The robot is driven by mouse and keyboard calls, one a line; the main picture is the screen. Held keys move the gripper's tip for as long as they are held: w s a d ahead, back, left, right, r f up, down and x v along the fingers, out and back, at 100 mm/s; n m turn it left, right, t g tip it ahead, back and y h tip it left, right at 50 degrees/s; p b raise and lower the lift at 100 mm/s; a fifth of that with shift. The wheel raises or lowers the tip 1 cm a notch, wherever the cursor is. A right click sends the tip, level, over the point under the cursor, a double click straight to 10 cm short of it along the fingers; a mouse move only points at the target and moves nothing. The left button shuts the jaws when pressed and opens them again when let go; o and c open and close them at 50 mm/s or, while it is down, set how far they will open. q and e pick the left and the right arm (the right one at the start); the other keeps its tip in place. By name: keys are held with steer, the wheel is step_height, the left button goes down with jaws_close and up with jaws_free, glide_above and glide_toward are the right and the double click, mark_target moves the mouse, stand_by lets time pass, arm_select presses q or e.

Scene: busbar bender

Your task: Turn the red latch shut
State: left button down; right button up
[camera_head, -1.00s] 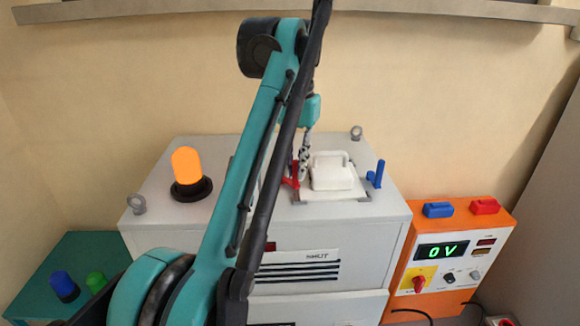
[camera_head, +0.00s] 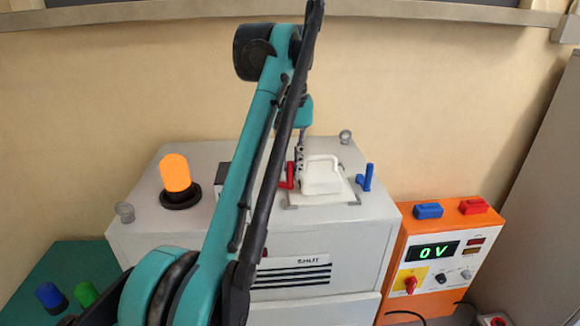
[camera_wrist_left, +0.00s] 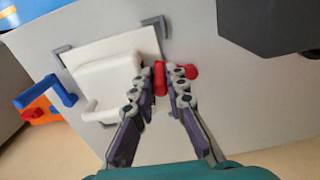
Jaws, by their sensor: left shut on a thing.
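The red latch (camera_head: 287,177) stands on top of the grey cabinet, beside the left edge of the white handled lid (camera_head: 322,176). In the left wrist view the red latch (camera_wrist_left: 160,79) shows between the fingertips, with a red round end just right of them. My left gripper (camera_wrist_left: 166,78) is shut on the latch; in the head view the gripper (camera_head: 300,160) is small and partly hidden by my arm. A blue latch (camera_head: 367,178) stands at the lid's right side and also shows in the left wrist view (camera_wrist_left: 54,92). My right gripper is not in view.
The grey cabinet (camera_head: 130,215) carries an orange lamp (camera_head: 176,178) at its left. An orange control box (camera_head: 405,225) reading 0 V stands at the right. A dark block (camera_wrist_left: 270,25) lies near the gripper in the wrist view.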

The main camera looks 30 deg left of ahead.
arm_select(q)
steer(key=c, duration=1.5)
jaws_free()
steer(key=shift+a, duration=0.1)
steer(key=shift+c, duration=0.2)
